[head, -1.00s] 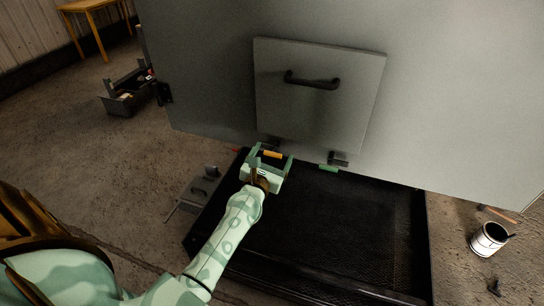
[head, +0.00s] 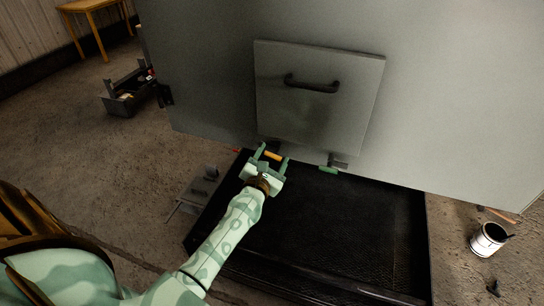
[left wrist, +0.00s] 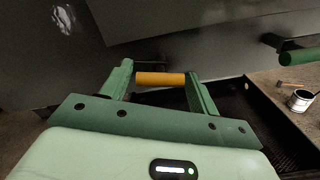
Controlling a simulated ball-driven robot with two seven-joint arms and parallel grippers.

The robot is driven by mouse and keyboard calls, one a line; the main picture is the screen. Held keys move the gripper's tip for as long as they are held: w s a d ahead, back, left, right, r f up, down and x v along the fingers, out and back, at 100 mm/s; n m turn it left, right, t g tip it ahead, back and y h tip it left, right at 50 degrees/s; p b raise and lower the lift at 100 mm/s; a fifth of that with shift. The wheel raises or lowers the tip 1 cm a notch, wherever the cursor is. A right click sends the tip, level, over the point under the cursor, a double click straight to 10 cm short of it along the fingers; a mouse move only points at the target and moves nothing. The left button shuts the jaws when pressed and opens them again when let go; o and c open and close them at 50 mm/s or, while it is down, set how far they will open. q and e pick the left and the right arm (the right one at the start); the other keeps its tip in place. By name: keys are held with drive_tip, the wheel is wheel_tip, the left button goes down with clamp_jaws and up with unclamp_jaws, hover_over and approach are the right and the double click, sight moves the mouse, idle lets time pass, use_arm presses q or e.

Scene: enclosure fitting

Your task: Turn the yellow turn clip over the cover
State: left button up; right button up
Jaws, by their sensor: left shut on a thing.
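The cover (head: 315,125) is a square grey panel with a black handle (head: 312,83), lying against the large grey enclosure wall. The yellow turn clip (head: 273,156) is at the cover's lower left edge. Only its yellow grip shows clearly; the rest is hidden or too dark to tell. My left gripper (head: 271,155) is shut on this grip, with a finger at each end. In the left wrist view the yellow grip (left wrist: 160,79) spans crosswise between the two green fingers. My right gripper is not in view.
A green clip (head: 328,169) sits by the cover's lower right edge. A black mesh-floored tray (head: 330,235) lies below the wall. A paint can (head: 489,238) stands at right. A grey handled panel (head: 200,190) and a toolbox (head: 127,100) are on the floor at left.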

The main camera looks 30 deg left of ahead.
use_arm(q)
drive_tip(key=m+p, duration=0.1)
drive_tip(key=m, duration=0.2)
drive_tip(key=shift+m, duration=0.4)
drive_tip(key=m+p, duration=0.2)
drive_tip(key=m, duration=0.2)
drive_tip(key=shift+m, duration=0.3)
drive_tip(key=m+p, duration=0.2)
drive_tip(key=m, duration=0.1)
drive_tip(key=shift+m, duration=0.3)
drive_tip(key=shift+s+m+p, duration=0.1)
drive_tip(key=shift+m+p, duration=0.45)
drive_tip(key=shift+m, duration=1.15)
drive_tip(key=shift+f, duration=0.1)
drive_tip(key=o, duration=0.9)
drive_tip(key=shift+o, duration=0.2)
drive_tip(key=v, duration=1.6)
drive_tip(key=shift+d, duration=0.2)
